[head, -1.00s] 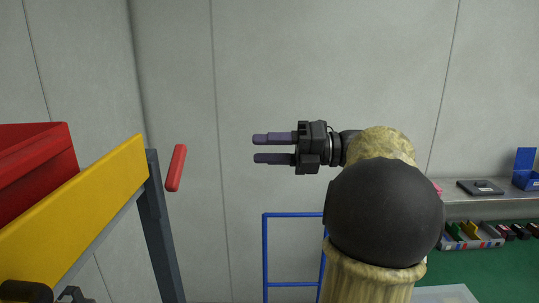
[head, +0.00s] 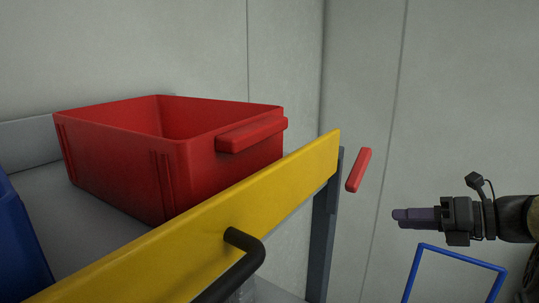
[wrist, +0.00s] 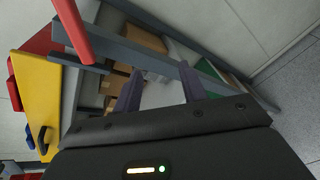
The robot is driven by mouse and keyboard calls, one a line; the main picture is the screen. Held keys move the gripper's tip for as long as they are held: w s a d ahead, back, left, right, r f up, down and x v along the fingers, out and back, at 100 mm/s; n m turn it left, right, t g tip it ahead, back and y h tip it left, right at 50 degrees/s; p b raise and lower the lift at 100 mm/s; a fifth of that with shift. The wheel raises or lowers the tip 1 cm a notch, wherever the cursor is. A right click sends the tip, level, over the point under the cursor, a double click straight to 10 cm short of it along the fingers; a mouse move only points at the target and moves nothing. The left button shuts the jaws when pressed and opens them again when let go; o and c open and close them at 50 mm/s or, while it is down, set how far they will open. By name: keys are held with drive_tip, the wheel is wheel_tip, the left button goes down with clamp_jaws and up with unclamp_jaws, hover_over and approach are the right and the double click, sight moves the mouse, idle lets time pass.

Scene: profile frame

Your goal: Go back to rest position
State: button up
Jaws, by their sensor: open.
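My gripper (head: 398,217) is at the right of the head view, pointing left, seen nearly edge-on with its purple-grey fingers overlapping. In the wrist view my gripper (wrist: 158,85) shows its two fingers spread apart with nothing between them. It is open and empty, held in the air to the right of the shelf rack. My arm runs off the right edge of the head view.
A red crate (head: 130,160) stands on the rack's upper shelf, behind a yellow beam (head: 190,238). A red bar (head: 359,170) is beside the rack's grey post (head: 322,240). A blue crate (head: 18,245) is at far left. A blue frame (head: 457,257) stands below my gripper.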

drive_tip(key=s+a+f+n+g+h+b, duration=0.1)
drive_tip(key=s+a+f+n+h, duration=0.2)
drive_tip(key=f+n, duration=0.8)
drive_tip(key=s+a+f+n+g+h+b, duration=0.2)
drive_tip(key=a+f+n+h, duration=0.3)
drive_tip(key=f+n, duration=0.6)
drive_tip(key=s+a+f+n+g+h+b, duration=0.2)
drive_tip(key=s+a+f+n+h, duration=0.2)
drive_tip(key=f+n, duration=0.7)
drive_tip(key=shift+s+a+n, duration=0.2)
drive_tip(key=shift+a+n, duration=0.25)
drive_tip(key=shift+n, duration=0.05)
drive_tip(key=shift+c, duration=0.6)
drive_tip(key=shift+w, duration=0.1)
